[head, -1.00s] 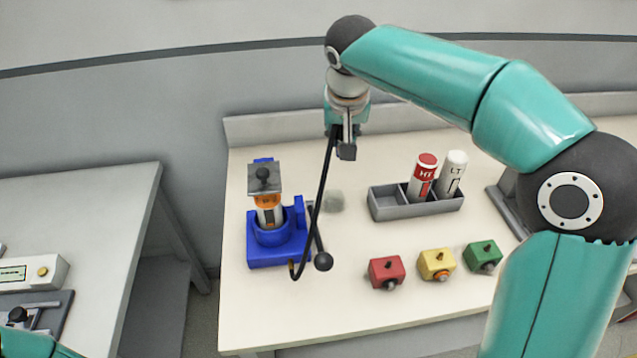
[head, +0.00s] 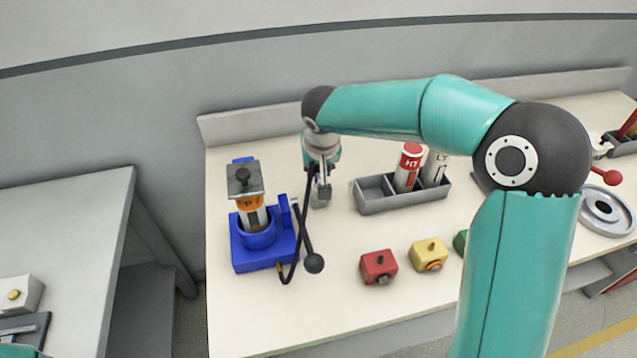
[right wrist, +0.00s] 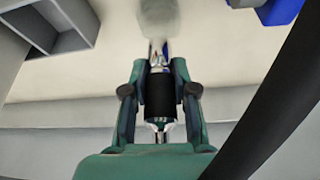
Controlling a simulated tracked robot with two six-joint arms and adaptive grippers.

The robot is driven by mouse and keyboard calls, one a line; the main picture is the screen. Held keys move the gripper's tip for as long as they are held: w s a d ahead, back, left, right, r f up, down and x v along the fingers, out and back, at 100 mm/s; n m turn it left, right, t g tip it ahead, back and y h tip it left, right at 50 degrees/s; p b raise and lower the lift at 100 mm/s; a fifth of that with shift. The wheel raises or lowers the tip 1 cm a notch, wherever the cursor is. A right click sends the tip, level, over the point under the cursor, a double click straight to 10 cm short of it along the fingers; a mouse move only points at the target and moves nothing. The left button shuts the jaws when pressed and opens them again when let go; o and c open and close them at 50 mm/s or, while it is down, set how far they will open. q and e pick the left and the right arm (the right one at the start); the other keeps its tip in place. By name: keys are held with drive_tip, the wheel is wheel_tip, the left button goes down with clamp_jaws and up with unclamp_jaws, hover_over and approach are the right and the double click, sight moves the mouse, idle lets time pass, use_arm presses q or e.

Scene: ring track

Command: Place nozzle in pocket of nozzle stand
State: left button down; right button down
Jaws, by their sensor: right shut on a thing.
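My right gripper (head: 323,192) hangs low over the table, between the blue stand and the grey tray. In the right wrist view my right gripper (right wrist: 158,78) is shut on the nozzle (right wrist: 160,94), a black sleeve with shiny metal ends, gripped between both fingers. A black hose (head: 295,240) loops from near the gripper down towards the blue stand (head: 262,262). That stand holds a clear and orange cylinder (head: 252,215) under a grey plate; a small blue post rises on its right. I cannot make out an empty pocket. My left gripper is out of view.
A lever with a black ball (head: 314,263) sticks out beside the blue stand. The grey tray (head: 400,203) holds a red and a white cartridge. Red (head: 378,267) and yellow (head: 428,255) boxes stand in front. The table's front left is clear.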

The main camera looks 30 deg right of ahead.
sight(319, 181)
drive_tip(key=shift+f, duration=2.4)
drive_tip(key=shift+f+b, duration=0.3)
drive_tip(key=shift+b, duration=0.25)
drive_tip(key=shift+s+a+f+b, duration=0.15)
drive_tip(key=shift+s+f+b, duration=0.1)
drive_tip(key=shift+f+b, duration=0.15)
drive_tip(key=c, duration=1.1)
unclamp_jaws()
drive_tip(key=shift+o, duration=1)
drive_tip(key=shift+f, duration=0.1)
drive_tip(key=shift+w+f, duration=0.1)
